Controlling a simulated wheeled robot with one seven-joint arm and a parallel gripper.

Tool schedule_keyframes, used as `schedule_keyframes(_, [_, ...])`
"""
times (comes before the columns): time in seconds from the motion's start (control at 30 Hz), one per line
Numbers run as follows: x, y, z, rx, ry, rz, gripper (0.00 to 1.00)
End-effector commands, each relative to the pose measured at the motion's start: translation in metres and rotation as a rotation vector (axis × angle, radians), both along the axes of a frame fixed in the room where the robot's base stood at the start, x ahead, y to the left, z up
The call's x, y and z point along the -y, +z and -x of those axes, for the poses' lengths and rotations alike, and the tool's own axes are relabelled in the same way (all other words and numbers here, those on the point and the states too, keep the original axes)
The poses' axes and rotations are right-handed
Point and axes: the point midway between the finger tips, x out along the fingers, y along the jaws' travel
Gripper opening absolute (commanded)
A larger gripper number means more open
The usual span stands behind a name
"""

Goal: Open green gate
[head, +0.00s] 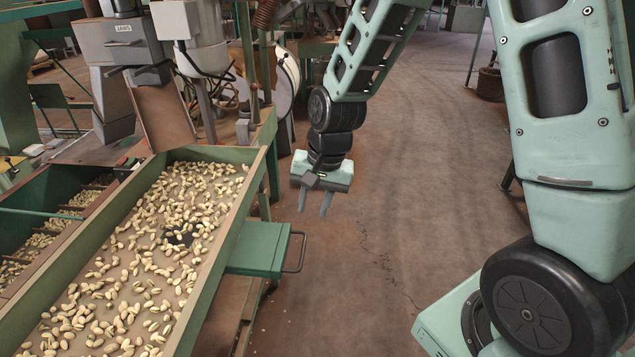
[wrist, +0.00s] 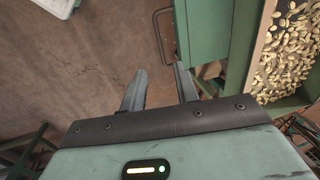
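The green gate (head: 258,248) is a flat green slab sticking out from the right side of the nut hopper (head: 228,222). A dark bar handle (head: 297,252) is on its right end. In the wrist view the gate (wrist: 197,35) and its handle (wrist: 160,38) show at the top. My gripper (head: 315,203) hangs fingers down above the floor, up and slightly right of the handle in the head view. Its two fingers are apart with nothing between them, and in the wrist view the fingertips (wrist: 159,72) appear just below the handle, not touching it.
Pistachio nuts (head: 150,265) lie spread in the hopper. A second green bin (head: 45,215) with compartments stands at the left. Grey machines (head: 120,45) stand behind the hopper. The brown floor (head: 420,130) right of the gate is clear.

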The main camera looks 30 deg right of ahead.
Motion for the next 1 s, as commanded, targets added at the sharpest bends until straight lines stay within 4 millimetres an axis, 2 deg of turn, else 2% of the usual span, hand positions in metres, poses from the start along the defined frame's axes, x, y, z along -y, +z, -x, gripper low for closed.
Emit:
schedule_keyframes(0.03, [0.002, 0.012, 0.001, 0.003, -0.002, 0.000, 0.31])
schedule_keyframes(0.1, [0.003, 0.022, 0.002, 0.003, -0.002, 0.000, 0.31])
schedule_keyframes(0.27, [0.005, 0.034, 0.004, 0.001, 0.000, 0.001, 0.31])
schedule_keyframes(0.87, [0.006, 0.036, 0.004, 0.000, 0.000, 0.000, 0.31])
schedule_keyframes(0.93, [0.000, 0.039, 0.008, 0.001, 0.029, 0.002, 0.31])
schedule_keyframes(1.0, [-0.015, 0.046, 0.018, 0.005, 0.106, 0.008, 0.31])
